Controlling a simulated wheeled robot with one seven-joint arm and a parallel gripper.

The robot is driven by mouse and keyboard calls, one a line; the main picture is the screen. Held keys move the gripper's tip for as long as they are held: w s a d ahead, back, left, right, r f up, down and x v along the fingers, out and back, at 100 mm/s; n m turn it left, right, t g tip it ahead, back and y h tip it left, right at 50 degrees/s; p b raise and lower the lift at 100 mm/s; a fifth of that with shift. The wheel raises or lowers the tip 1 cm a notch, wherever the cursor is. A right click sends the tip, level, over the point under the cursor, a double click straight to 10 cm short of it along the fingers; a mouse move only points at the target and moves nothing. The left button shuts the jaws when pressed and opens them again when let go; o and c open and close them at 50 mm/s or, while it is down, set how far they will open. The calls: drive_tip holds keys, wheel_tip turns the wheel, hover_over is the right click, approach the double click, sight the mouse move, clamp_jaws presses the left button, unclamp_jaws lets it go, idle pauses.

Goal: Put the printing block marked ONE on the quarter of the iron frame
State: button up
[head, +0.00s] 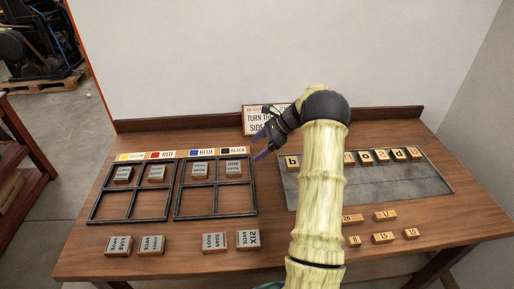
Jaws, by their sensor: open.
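Two dark iron frames, the left (129,188) and the right (215,185), lie on the table, each divided into quarters. The far quarters hold small grey blocks with wooden edges: two in the left frame (123,173) (156,173) and two in the right (200,169) (234,168). Several similar blocks lie in front of the frames, including one that seems to read SIX (248,240). Their lettering is too small for me to tell which is marked ONE. My gripper (262,134) is open and empty, above the table's back, right of the frames.
Yellow, red, blue and black labels (182,154) run behind the frames. A sign (257,120) leans at the back, partly hidden by my gripper. A grey plate (420,186) with letter tiles lies right; small numbered blocks (383,237) lie in front of it. My arm hides the middle.

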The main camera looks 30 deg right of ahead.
drive_tip(key=s+a+r+n+h, duration=0.2)
drive_tip(key=s+a+n+h, duration=0.2)
drive_tip(key=s+a+n, duration=0.6)
drive_tip(key=s+a+r+n+g+h, duration=0.1)
drive_tip(key=s+a+r+n+h, duration=0.2)
drive_tip(key=s+a+n, duration=0.8)
drive_tip(key=s+n+h, duration=0.1)
drive_tip(key=s, duration=0.4)
drive_tip(key=shift+s+r+n, duration=0.3)
drive_tip(key=shift+s, duration=0.05)
